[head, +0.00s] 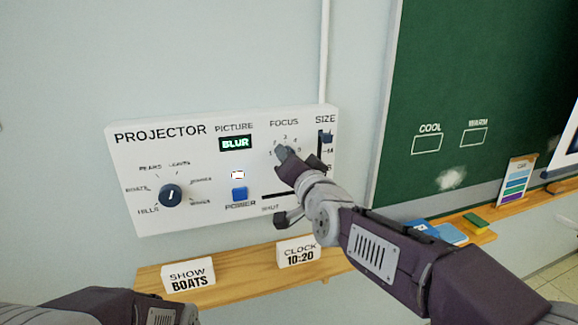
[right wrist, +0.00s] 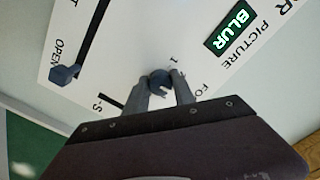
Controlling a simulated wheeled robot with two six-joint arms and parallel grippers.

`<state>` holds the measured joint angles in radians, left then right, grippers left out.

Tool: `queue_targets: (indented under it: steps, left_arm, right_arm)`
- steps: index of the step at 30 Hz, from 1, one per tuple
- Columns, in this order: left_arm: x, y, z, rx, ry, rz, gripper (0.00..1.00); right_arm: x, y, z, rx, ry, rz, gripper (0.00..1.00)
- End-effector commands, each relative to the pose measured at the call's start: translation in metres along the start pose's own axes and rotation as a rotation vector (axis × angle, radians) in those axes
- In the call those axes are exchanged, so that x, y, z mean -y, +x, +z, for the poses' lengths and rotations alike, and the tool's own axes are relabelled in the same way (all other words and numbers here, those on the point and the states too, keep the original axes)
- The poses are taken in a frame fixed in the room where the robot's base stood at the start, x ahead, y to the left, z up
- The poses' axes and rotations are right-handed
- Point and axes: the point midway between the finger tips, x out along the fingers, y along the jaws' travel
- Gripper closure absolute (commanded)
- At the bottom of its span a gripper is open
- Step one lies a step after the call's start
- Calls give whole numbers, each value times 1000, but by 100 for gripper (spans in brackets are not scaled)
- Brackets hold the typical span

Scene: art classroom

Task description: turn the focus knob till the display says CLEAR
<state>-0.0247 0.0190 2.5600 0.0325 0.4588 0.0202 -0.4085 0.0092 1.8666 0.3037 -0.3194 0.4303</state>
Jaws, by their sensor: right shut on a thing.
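The white projector panel (head: 190,215) is on the wall, and its picture display (head: 235,143) reads BLUR. The display also shows BLUR in the right wrist view (right wrist: 231,29). The focus knob (right wrist: 160,82) is a dark blue-grey knob between the fingers of my right gripper (right wrist: 164,90), which is shut on it.
The panel also has a round picture knob (head: 171,195), a blue power button (head: 239,193), a size slider (head: 327,138) and a shut/open slider (right wrist: 65,74). A wooden shelf (head: 232,289) below holds a SHOW BOATS sign (head: 188,275) and a CLOCK 10:20 sign (head: 298,251).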

Motion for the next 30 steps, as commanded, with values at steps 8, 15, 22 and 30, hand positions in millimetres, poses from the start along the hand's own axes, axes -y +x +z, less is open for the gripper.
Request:
queue_targets:
  steps: [8,15,22,30]
  left_arm:
    - [0,7,1,0,0,0,64]
    - [0,7,1,0,0,0,64]
    - [0,7,1,0,0,0,64]
    - [0,7,1,0,0,0,64]
  right_arm:
    - [-1,0,1,1,61,1,100]
    - [0,0,0,1,68,2,100]
    - [0,0,0,1,67,2,58]
    - [0,0,0,1,67,1,48]
